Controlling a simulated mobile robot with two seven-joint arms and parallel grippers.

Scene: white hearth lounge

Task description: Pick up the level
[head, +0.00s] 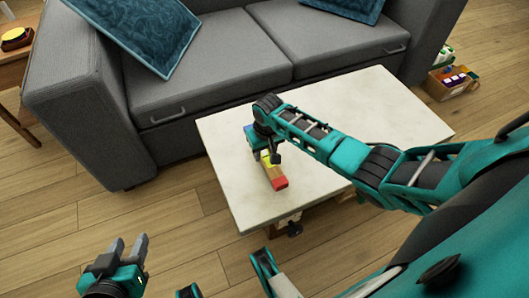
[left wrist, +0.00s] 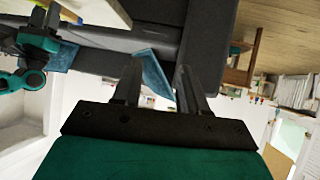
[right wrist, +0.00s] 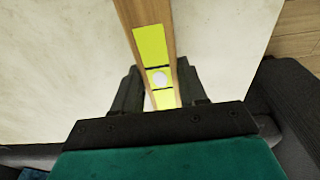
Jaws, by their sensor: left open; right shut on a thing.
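The level (head: 279,183) is a wooden bar with a red end and a yellow section, over the left part of the pale table top. My right gripper (head: 271,157) is shut on it from above. In the right wrist view the level (right wrist: 151,42) runs between the two fingers, with its yellow vial and a round white spot showing. I cannot tell whether it touches the table. My left gripper (head: 128,246) is open and empty, low over the floor left of the table; its spread fingers also show in the left wrist view (left wrist: 160,84).
The pale table (head: 365,110) is otherwise bare. A grey sofa (head: 215,80) with blue cushions (head: 145,30) stands close behind it. A box of small items (head: 452,82) sits on the floor at right. A wooden side table (head: 14,70) is at far left. Wooden floor is free at left front.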

